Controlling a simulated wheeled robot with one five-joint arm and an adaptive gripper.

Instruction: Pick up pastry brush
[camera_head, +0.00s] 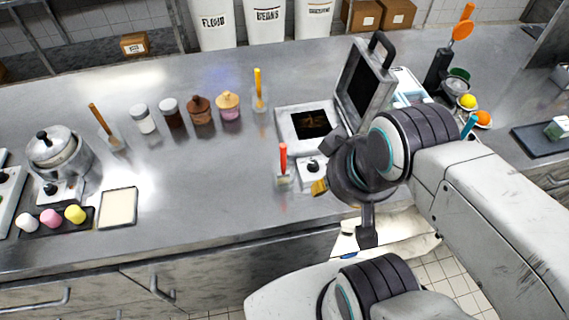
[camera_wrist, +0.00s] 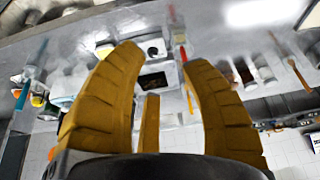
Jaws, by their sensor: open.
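Several upright tools with coloured handles and pale lower ends stand on the counter; I cannot tell for sure which is the pastry brush. A red-handled one (camera_head: 283,160) stands near the front edge, just left of my gripper (camera_head: 320,187). A yellow-handled one (camera_head: 258,86) stands farther back, and a brown-handled one (camera_head: 102,122) stands at the left. In the wrist view, my gripper (camera_wrist: 163,55) has its yellow fingers spread apart with nothing held. The red handle (camera_wrist: 183,54) shows beyond the fingers, close to the right fingertip.
An open press-like appliance (camera_head: 293,120) with a raised lid stands behind my gripper. Jars (camera_head: 172,113) line the middle back. A pot (camera_head: 58,152), a tray of coloured pieces (camera_head: 32,226) and a pale board (camera_head: 118,208) lie at left. The front-middle counter is clear.

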